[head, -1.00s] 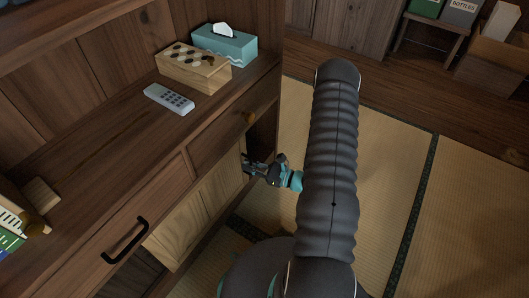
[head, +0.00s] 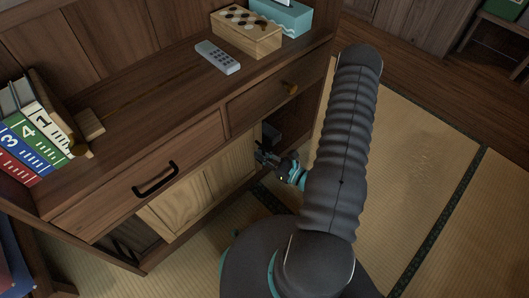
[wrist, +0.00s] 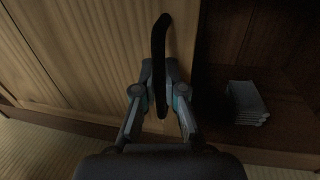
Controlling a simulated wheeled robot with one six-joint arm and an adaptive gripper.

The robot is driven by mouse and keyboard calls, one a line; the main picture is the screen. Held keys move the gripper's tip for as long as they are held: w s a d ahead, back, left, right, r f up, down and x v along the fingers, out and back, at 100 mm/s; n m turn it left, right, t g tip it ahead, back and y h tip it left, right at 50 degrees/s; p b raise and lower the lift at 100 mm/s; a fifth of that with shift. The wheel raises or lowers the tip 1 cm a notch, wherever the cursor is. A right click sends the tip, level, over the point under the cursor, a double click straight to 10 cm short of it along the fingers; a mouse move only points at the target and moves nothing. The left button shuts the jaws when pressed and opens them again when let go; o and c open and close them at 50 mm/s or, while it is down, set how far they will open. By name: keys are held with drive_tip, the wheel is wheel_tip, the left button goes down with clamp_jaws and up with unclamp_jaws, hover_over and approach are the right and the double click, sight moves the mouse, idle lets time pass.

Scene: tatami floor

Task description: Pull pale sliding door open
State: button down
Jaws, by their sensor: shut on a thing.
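The pale sliding door (head: 195,190) is in the low front of the dark wooden cabinet, below the drawers. A dark opening shows at its right and a smaller one at its left. In the wrist view the door (wrist: 80,50) fills the left side, with an upright black bar handle (wrist: 159,40) near its right edge. My gripper (wrist: 160,82) is shut on the lower part of this handle. In the head view my gripper (head: 268,158) is at the door's right edge, and the handle is hard to make out there.
Inside the right opening lies a pale stack (wrist: 245,103). On the cabinet top are a remote (head: 217,57), a patterned wooden box (head: 247,40), a teal tissue box (head: 285,17) and books (head: 35,135). The tatami floor (head: 410,150) at right is clear.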

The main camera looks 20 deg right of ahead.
drive_tip(key=c, duration=1.2)
unclamp_jaws()
drive_tip(key=shift+s, duration=0.1)
drive_tip(key=v, duration=1.2)
drive_tip(key=shift+a, duration=0.1)
